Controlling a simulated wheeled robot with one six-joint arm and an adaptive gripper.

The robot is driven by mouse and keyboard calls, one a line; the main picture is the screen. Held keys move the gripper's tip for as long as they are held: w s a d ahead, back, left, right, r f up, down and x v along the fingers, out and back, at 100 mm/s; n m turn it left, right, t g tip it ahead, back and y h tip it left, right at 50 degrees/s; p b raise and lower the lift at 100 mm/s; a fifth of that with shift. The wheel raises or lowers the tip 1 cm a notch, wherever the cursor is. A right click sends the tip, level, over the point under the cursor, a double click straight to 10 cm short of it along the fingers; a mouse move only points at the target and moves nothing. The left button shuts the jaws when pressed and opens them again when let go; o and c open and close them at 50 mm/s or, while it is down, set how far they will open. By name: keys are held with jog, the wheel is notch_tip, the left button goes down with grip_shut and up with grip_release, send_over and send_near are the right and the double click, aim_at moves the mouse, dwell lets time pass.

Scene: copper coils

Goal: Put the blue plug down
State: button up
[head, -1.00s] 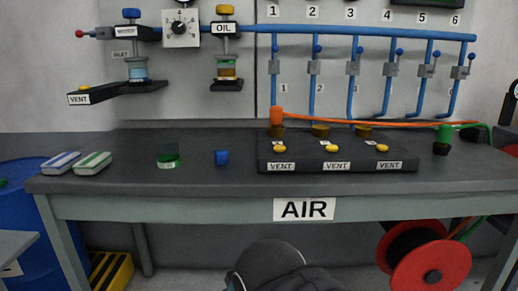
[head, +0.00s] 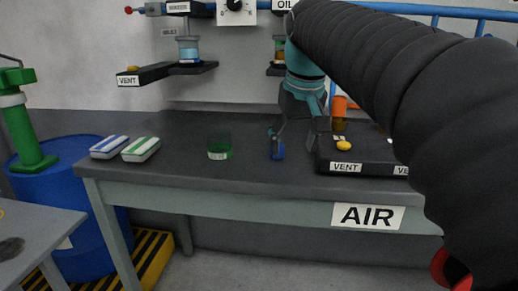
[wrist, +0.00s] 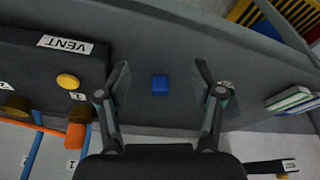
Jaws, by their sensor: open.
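The blue plug (head: 278,151) sits on the dark bench top, between the green glass cup and the black vent block. My gripper (head: 292,137) is above it, pointing down, with one finger partly in front of the plug in the head view. In the wrist view the plug (wrist: 160,84) shows between the two spread fingers of my gripper (wrist: 161,72), with clear gaps on both sides. The gripper is open and not closed on anything.
The green cup (head: 219,149) stands left of the plug. The black vent block (head: 370,157) with an orange plug (head: 339,106) is close on the right. Two striped blocks (head: 125,148) lie at the bench's left end. The bench front between them is clear.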

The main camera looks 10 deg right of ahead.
notch_tip(320, 180, up, 7)
jog(key=g+p, duration=0.1)
jog(key=g, duration=0.1)
send_over(281, 153)
jog(key=f+b, duration=0.1)
jog(key=f, duration=0.3)
jog(key=w+f+b, duration=0.1)
jog(key=f, duration=0.4)
jog(key=f+b, duration=0.1)
jog(key=f, duration=0.3)
jog(key=shift+w+a+f+b, duration=0.2)
jog(key=shift+a+f+b, duration=0.1)
jog(key=shift+a+b, duration=0.1)
grip_shut()
